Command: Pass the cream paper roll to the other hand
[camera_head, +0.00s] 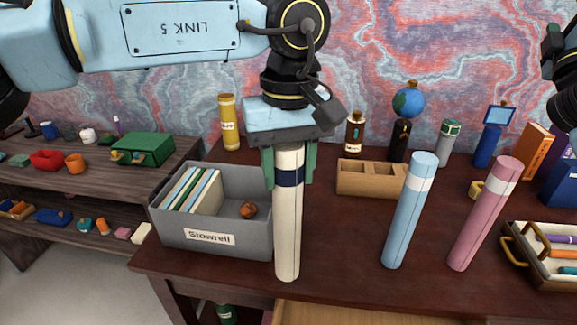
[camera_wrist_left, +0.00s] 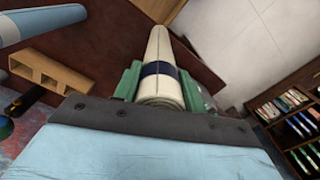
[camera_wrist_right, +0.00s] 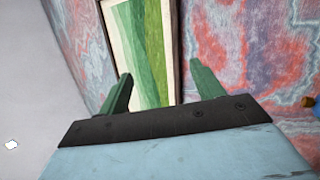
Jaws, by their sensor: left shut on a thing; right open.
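The cream paper roll (camera_head: 288,232) has a dark navy band near its top and hangs upright in the head view. My left gripper (camera_head: 289,170) is shut on it around the banded upper end, with a green finger on each side. The left wrist view also shows the roll (camera_wrist_left: 158,50) between the green fingers of that gripper (camera_wrist_left: 160,85). I cannot tell whether its lower end touches the desk. My right gripper (camera_wrist_right: 158,85) is open and empty in the right wrist view, facing the wall. Only part of the right arm shows at the head view's right edge.
A blue roll (camera_head: 408,215) and a pink roll (camera_head: 485,215) stand tilted to the right. A grey bin (camera_head: 215,238) is just left of the cream roll. A wooden divided box (camera_head: 370,180) is behind. A tray (camera_head: 545,268) with handles sits at the right edge.

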